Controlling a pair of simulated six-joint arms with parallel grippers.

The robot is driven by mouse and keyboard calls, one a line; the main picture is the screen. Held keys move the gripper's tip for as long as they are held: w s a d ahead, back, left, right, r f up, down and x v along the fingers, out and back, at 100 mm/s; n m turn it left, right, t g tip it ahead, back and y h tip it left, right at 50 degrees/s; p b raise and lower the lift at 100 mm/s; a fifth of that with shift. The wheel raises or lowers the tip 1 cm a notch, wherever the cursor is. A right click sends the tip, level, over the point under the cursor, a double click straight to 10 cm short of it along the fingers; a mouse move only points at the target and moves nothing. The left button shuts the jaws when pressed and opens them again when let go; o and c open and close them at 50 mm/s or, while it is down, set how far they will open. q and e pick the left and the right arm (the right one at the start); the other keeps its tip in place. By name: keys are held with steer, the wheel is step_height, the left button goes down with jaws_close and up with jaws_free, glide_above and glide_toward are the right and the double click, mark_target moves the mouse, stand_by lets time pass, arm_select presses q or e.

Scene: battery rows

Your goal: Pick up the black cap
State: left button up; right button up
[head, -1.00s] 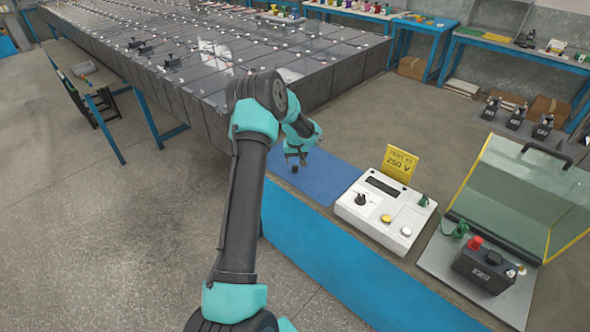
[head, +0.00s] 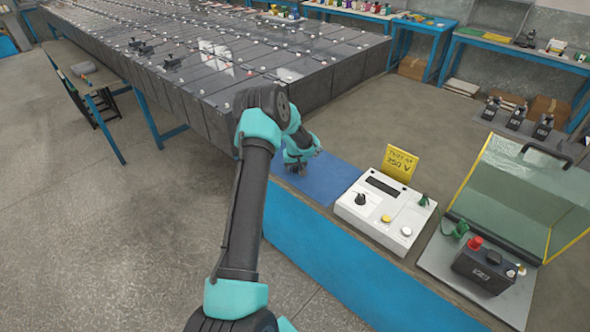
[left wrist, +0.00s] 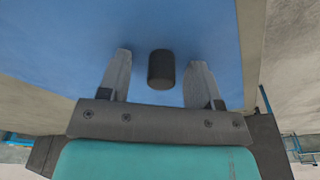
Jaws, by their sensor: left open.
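The black cap (left wrist: 161,70) is a short dark cylinder in the left wrist view. It stands on the blue mat (left wrist: 60,60) between the two fingers of my left gripper (left wrist: 159,78), with a gap on each side, narrower on the right. The left gripper is open and not touching the cap. In the head view my left gripper (head: 298,169) is low over the blue mat (head: 330,180), and its wrist and fingers hide the cap. My right gripper is not in view.
A white test box (head: 385,210) with knobs and a yellow sign (head: 399,163) stands right of the mat. Farther right are a black device (head: 485,268) and a clear guard (head: 520,195). Battery rows (head: 240,60) lie behind my left arm.

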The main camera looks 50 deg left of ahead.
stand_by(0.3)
arm_select(q)
steer(key=c, duration=1)
steer(key=shift+r, duration=1.5)
steer(key=shift+s+d+r, duration=0.1)
steer(key=shift+s+r, duration=0.05)
steer(key=shift+r, duration=0.2)
steer(key=s+d, duration=0.3)
steer(key=d, duration=0.1)
steer(key=s+d+r, duration=0.1)
steer(key=s+d, duration=0.6)
steer(key=shift+s+d+r, duration=0.15)
steer(key=shift+d, duration=0.25)
